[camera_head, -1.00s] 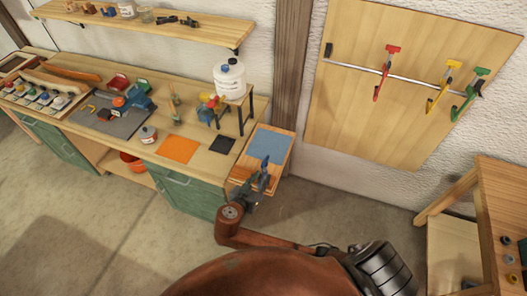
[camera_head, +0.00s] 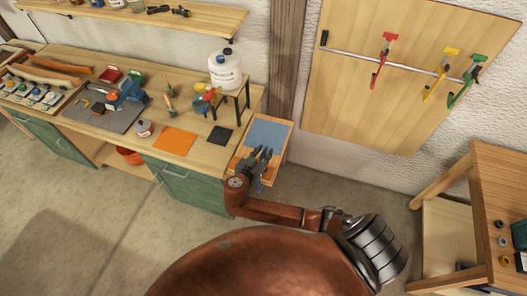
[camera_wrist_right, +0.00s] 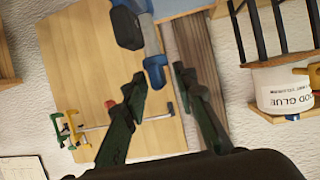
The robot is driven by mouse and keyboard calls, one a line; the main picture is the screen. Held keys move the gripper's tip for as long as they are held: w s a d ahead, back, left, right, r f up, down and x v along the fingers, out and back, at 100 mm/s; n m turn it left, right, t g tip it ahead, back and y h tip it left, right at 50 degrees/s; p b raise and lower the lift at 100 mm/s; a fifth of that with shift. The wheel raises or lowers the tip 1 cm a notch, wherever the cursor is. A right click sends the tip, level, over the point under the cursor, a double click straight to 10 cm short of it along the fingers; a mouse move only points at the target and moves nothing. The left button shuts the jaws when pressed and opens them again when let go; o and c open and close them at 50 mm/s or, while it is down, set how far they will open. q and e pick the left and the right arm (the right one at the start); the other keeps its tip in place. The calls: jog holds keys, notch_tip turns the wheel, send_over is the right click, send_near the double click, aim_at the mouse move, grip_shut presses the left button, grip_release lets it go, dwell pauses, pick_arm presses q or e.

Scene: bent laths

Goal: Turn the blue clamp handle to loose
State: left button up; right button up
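The blue clamp (camera_wrist_right: 152,68) shows in the right wrist view, just beyond and between my fingertips, with a dark rounded part (camera_wrist_right: 126,26) beside it. Which part is the handle's tip I cannot tell for sure. My right gripper (camera_wrist_right: 160,88) is open, its two dark fingers apart, with nothing visibly held. In the head view my right gripper (camera_head: 260,157) is over the small side shelf with the blue mat (camera_head: 268,133), and it hides most of the clamp. My left gripper is not in view.
The workbench on the left holds an orange mat (camera_head: 175,141), a black mat (camera_head: 220,135) and a glue jug (camera_head: 225,70) on a small stand. Red (camera_head: 384,60), yellow and green clamps hang on a wall board. A wooden table (camera_head: 500,190) stands at right. The floor between is clear.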

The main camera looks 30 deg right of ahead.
grip_shut()
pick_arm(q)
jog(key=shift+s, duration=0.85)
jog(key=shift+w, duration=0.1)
